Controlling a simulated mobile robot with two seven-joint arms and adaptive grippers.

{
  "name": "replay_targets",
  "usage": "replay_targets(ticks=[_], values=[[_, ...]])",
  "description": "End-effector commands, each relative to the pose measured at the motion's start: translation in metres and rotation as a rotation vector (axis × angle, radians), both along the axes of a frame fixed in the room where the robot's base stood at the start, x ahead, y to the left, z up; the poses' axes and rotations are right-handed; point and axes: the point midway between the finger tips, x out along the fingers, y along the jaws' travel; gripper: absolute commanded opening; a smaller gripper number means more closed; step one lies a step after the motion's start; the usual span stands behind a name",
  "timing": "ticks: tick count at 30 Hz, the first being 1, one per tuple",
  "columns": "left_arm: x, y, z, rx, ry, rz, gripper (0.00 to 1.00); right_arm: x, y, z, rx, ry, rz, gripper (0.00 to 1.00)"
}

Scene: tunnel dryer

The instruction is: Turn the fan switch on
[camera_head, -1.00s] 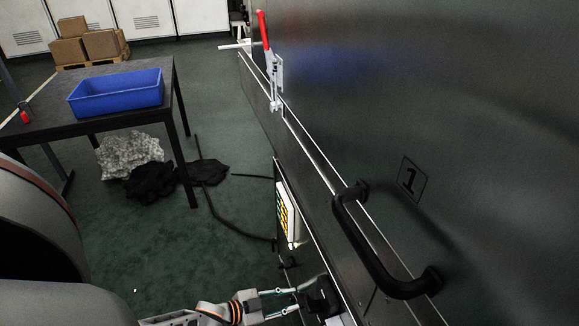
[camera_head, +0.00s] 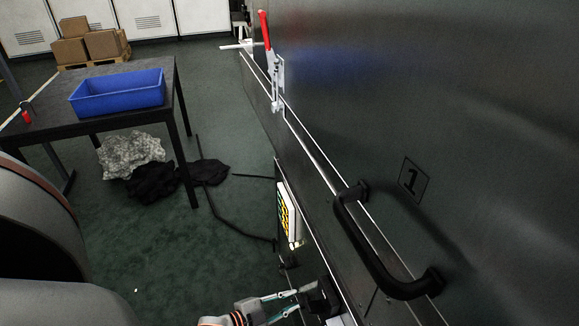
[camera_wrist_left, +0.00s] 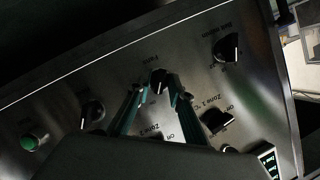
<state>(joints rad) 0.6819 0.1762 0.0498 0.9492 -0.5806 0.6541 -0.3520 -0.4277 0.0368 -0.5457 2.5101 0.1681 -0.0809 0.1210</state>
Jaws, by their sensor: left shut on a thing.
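The fan switch (camera_wrist_left: 158,80) is a dark rotary knob on a metal control panel (camera_wrist_left: 100,80) in the left wrist view, beside an upside-down label that seems to read "Fans". My left gripper's fingertips (camera_wrist_left: 160,92) stand on either side of this knob and are shut on it. In the head view my left gripper (camera_head: 300,291) comes in at the bottom, its fingers reaching a dark part on the side of the metal machine. The knob's setting is hard to read. My right gripper is not in view.
Nearby are a zone 1 knob (camera_wrist_left: 217,121), a bag-related knob (camera_wrist_left: 229,48), another knob (camera_wrist_left: 93,114) and a green button (camera_wrist_left: 34,139). A black door handle (camera_head: 385,260) juts out above my gripper. A table (camera_head: 120,115) with a blue bin (camera_head: 118,95) stands left.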

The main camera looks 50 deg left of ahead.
Motion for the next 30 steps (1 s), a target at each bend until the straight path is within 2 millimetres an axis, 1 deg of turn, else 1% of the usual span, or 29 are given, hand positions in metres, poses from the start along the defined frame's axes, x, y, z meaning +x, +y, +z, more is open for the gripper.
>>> replay_targets(ticks=[6,16,17,26,30], values=[[0.0,0.0,-0.001,0.075,-0.03,0.001,0.0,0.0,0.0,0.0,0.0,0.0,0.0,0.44],[0.0,0.0,-0.001,0.084,-0.032,0.0,0.0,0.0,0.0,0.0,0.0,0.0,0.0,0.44],[0.0,0.0,-0.001,0.084,-0.032,0.0,0.26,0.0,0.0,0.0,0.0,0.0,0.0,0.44],[-0.001,0.0,0.0,0.083,-0.033,0.0,0.26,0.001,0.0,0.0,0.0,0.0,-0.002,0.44],[-0.01,0.001,0.002,0.083,-0.031,-0.001,0.26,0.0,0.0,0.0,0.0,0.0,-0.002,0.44]])
